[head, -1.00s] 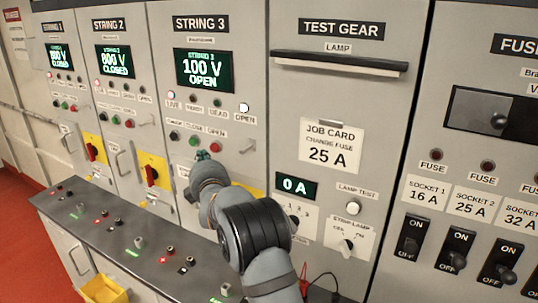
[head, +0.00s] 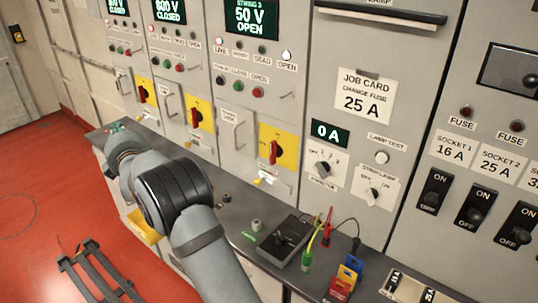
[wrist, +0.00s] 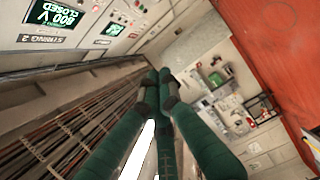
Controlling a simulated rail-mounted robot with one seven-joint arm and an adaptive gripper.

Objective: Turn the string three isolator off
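The string three isolator is a red handle (head: 274,152) on a yellow plate (head: 290,146), low on the string three panel in the head view. Its handle stands upright. The string three display (head: 251,18) above it reads 50 V OPEN, and the LIVE lamp (head: 221,42) and the OPEN lamp (head: 286,55) look lit. My gripper (head: 116,127) is to the left, near the far left end of the bench, well apart from the isolator. In the wrist view its green fingers (wrist: 162,76) meet at the tips with nothing seen between them.
Red-handled isolators of string two (head: 195,118) and string one (head: 142,95) sit farther left. A grey bench (head: 232,208) runs below the panels, with a black meter (head: 286,238), leads and coloured fuses (head: 345,278) at its right. A dark frame (head: 100,275) lies on the red floor.

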